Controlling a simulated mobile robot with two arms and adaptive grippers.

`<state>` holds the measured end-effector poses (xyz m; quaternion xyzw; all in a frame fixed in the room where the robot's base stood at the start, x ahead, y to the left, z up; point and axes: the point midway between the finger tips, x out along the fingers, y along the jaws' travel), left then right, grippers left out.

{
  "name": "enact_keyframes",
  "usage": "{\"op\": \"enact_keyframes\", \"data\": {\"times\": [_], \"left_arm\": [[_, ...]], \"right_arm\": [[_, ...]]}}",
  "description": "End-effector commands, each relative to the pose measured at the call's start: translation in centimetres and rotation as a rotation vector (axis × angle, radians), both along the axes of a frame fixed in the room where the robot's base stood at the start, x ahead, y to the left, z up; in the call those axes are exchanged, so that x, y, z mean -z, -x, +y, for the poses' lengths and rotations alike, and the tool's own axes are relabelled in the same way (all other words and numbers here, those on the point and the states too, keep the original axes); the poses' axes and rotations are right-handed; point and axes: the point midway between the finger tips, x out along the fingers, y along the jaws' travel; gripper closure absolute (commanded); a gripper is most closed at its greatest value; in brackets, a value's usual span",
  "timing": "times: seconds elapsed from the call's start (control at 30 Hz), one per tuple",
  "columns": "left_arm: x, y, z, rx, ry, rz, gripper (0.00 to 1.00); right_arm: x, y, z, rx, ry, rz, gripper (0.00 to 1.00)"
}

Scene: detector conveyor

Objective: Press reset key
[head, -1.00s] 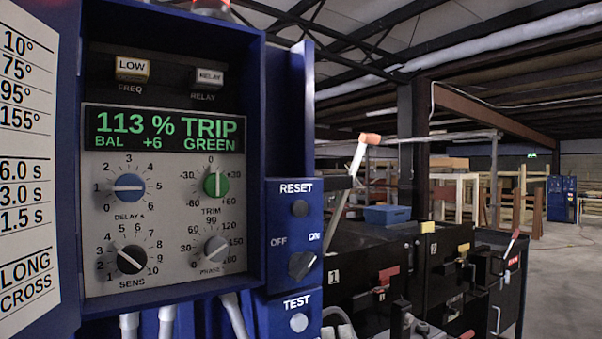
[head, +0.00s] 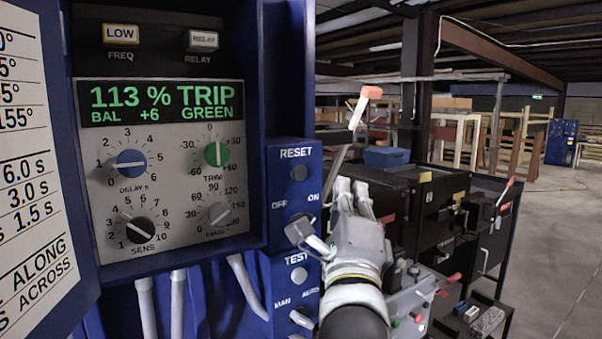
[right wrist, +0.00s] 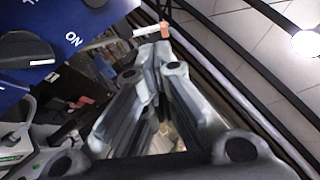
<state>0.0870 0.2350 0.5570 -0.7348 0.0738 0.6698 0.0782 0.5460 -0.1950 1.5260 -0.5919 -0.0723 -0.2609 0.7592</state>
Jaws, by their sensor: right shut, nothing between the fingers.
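The RESET key (head: 299,173) is a dark round button on the blue side panel (head: 283,158), under the white RESET label. Nothing covers it in the head view. My right gripper (head: 352,190) is in front of the panel, to the right of and a little below the key, with its fingers pointing up and away. It is shut and empty, apart from the key. In the right wrist view, the fingers (right wrist: 158,75) come together at their tips, with the blue panel's ON label (right wrist: 73,40) at the upper left. The key is not identifiable there. My left gripper is not in view.
Below the key are an OFF/ON rotary switch (head: 299,229) and a TEST button (head: 299,275). The display (head: 160,103) reads 113 % TRIP, above several knobs. Black cabinets (head: 440,215) with levers stand to the right. A lever with an orange tip (head: 371,92) rises behind my gripper.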

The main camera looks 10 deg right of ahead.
Motion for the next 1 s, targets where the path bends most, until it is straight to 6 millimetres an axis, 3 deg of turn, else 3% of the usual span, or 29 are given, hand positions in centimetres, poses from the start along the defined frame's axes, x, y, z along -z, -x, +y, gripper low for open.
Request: {"op": "enact_keyframes", "data": {"times": [0.4, 0.5, 0.7, 1.0], "left_arm": [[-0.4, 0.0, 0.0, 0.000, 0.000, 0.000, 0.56], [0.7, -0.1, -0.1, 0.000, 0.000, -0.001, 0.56], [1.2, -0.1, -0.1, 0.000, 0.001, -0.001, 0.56], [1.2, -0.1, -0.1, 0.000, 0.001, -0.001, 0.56]], "right_arm": [[-0.1, -5.3, 1.9, 0.001, 0.005, 0.003, 1.00], [0.3, -6.3, 2.3, 0.000, 0.000, 0.000, 1.00], [0.1, -7.5, 2.7, 0.000, 0.002, 0.000, 1.00], [0.0, -7.7, 2.8, 0.000, 0.002, 0.000, 1.00]]}}
